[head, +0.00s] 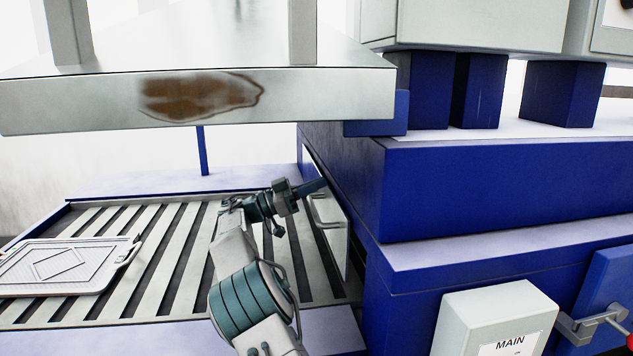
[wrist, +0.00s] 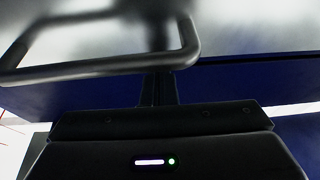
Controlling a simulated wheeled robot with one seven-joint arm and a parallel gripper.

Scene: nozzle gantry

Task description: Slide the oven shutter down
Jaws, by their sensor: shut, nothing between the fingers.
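The oven shutter (head: 334,245) is a pale upright panel on the side of the blue oven, beside the slatted bed. A loop handle (head: 326,207) sticks out near its top. In the wrist view the shutter (wrist: 240,25) fills the top as a grey surface, and its dark handle bar (wrist: 90,68) crosses the upper left. My gripper (head: 320,185) is at the shutter's upper part, just above the handle. Its narrow shut fingers (wrist: 158,88) meet the line of the bar in the wrist view, with nothing held. I cannot tell whether they touch it; the fingertips are hard to make out.
A pale tray (head: 60,288) with a handle lies on the slatted bed (head: 160,280) at left. A large overhead plate with a brown stain (head: 205,95) hangs above my arm. The blue oven body (head: 480,190) and a MAIN box (head: 495,315) stand at right.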

